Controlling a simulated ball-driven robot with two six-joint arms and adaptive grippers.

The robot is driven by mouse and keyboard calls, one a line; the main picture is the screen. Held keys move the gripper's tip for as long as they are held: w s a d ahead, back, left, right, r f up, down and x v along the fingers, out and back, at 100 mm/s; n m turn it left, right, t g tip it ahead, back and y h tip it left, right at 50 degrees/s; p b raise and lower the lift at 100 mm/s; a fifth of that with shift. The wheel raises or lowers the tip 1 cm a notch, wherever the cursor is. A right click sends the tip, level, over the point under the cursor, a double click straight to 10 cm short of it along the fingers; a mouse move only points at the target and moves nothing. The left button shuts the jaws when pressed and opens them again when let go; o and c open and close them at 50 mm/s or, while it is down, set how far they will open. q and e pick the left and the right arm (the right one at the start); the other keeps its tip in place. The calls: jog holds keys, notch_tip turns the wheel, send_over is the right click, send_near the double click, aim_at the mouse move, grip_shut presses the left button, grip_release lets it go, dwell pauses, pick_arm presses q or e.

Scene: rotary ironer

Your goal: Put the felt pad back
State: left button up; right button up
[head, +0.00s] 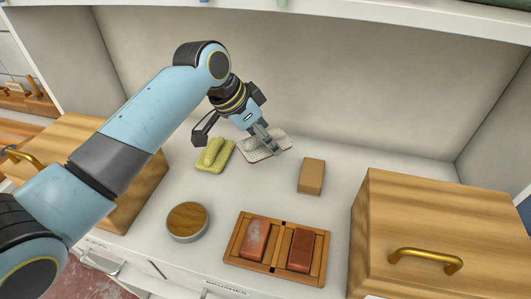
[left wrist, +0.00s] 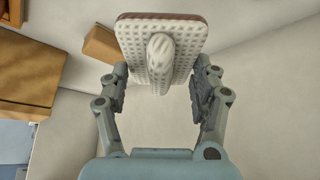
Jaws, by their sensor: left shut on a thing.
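My left gripper (head: 268,143) is over the back middle of the white surface. It is shut on a pale, waffle-textured pad (head: 254,150) with a ridged grip on top. In the left wrist view the pad (left wrist: 133,40) shows a reddish-brown edge, and its grip stands between the fingers of the left gripper (left wrist: 160,88). I cannot tell whether the pad touches the surface or if it is felt. A yellow pad with a raised grip (head: 213,154) lies just left of it. My right gripper is not in view.
A tan block (head: 312,176) lies to the right. A two-compartment wooden tray (head: 278,243) holds two reddish blocks at the front. A round wooden-topped tin (head: 187,221) stands left of the tray. Wooden boxes with brass handles flank both sides (head: 437,215). The surface's middle is bare.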

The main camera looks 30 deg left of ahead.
aim_at(273, 164)
pick_arm(q)
jog(key=shift+w+f, duration=0.2)
jog(key=shift+f, duration=0.95)
notch_tip(273, 164, down, 4)
jog(key=shift+s+f, duration=0.1)
jog(key=shift+w+f+p, duration=0.15)
jog(key=shift+w+p, duration=0.05)
jog(key=shift+p, duration=0.25)
jog(key=shift+a+f, duration=0.1)
jog(key=shift+f, duration=0.05)
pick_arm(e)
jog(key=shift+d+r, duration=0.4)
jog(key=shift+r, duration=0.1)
pick_arm(q)
jog(key=o, duration=1)
jog(key=shift+f, duration=0.1)
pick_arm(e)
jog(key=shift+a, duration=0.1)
